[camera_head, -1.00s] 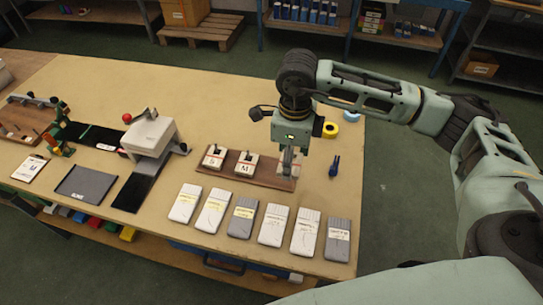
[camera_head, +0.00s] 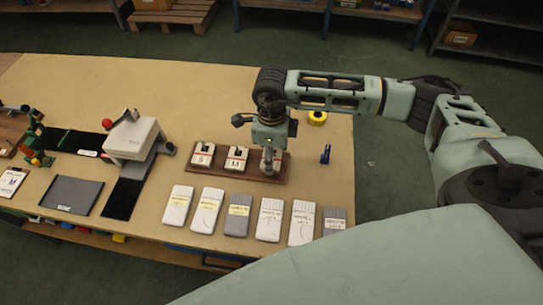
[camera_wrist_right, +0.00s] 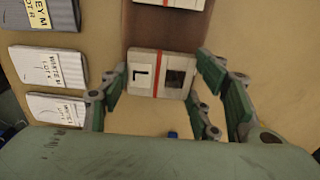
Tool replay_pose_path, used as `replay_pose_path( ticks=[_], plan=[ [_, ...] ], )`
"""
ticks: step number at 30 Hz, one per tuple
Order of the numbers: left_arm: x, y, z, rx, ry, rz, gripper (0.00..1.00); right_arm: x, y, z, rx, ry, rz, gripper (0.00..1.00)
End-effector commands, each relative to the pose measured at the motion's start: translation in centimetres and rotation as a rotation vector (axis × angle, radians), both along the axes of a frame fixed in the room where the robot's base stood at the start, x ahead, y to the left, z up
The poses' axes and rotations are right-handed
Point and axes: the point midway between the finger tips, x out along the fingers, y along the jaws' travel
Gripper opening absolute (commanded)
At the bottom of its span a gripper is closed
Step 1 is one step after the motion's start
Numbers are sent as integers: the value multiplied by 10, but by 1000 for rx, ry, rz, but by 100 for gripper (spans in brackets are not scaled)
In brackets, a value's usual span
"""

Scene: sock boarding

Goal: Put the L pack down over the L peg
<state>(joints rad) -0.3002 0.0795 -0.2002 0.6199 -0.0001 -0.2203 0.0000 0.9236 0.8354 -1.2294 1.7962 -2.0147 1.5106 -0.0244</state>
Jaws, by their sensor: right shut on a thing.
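The L pack (camera_wrist_right: 158,73) is a pale block with a red stripe, an L label and a dark square opening. The L peg is hidden by the pack and gripper. I cannot tell whether the pack rests on the board. My left gripper is not in view.
The S pack (camera_head: 202,153) and M pack (camera_head: 236,159) stand on the board left of my gripper. Several sock packets (camera_head: 269,220) lie in a row in front. A dark blue tool (camera_head: 325,153) and yellow tape roll (camera_head: 317,117) lie to the right.

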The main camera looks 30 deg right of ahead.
Motion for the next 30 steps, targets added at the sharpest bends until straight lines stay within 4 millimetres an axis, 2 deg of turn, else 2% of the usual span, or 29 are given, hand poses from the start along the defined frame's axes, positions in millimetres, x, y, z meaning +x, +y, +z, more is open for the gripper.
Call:
replay_pose_path(
  ticks=[4, 14, 15, 21, 30],
  plan=[
    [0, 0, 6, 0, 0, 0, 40, -1, 0, -19, 0, 1, 0, 32],
    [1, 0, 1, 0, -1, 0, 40, 0, 0, -24, 0, 0, 0, 32],
    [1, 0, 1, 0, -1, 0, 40, 0, 0, -24, 0, 0, 0, 58],
    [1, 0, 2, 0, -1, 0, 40, 0, 0, -23, 0, 0, 0, 75],
    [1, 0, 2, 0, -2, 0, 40, 0, 0, -22, 0, 0, 0, 76]
  ],
)
